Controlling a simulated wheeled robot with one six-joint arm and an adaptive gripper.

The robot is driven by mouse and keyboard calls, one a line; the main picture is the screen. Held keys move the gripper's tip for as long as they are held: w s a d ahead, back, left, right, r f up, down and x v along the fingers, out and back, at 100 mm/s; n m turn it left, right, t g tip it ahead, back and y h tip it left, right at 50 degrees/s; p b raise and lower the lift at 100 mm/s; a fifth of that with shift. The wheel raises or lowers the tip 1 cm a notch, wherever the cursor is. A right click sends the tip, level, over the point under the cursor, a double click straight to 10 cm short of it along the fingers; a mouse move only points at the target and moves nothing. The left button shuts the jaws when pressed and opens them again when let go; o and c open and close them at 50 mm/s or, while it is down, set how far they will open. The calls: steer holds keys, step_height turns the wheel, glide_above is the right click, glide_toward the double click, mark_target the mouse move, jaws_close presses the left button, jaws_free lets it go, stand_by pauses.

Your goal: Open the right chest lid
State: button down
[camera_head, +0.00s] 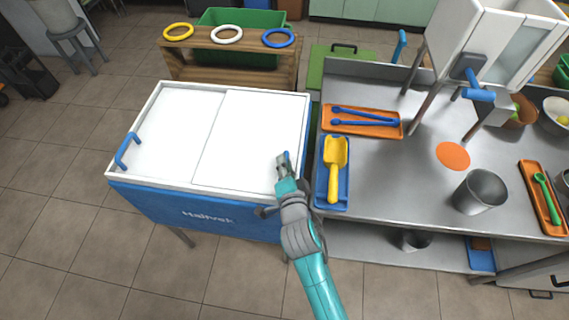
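The chest (190,214) is blue with a white rim and stands left of the steel counter. Its right lid (255,125) is white, lies flat and looks closed, with a thin seam against the left lid (180,125). My gripper (283,160) is at the right lid's right edge, over its near half. A small blue piece shows at the fingertips, perhaps this lid's handle, but the gripper hides most of it. I cannot tell whether the fingers are shut on it. The left lid has a blue handle (126,150) at its left edge.
A blue tray (345,195) with a yellow scoop (335,165) lies on the steel counter (400,190), close right of my arm. An orange tray with blue tongs (365,115) is behind it. A wooden rack (230,65) with rings stands behind the chest. Floor is free at left.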

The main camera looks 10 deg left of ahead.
mark_target(222, 164)
steer(key=a, duration=1.8)
steer(key=shift+w, duration=0.3)
steer(key=c, duration=1.4)
jaws_free()
steer(key=v, duration=1.2)
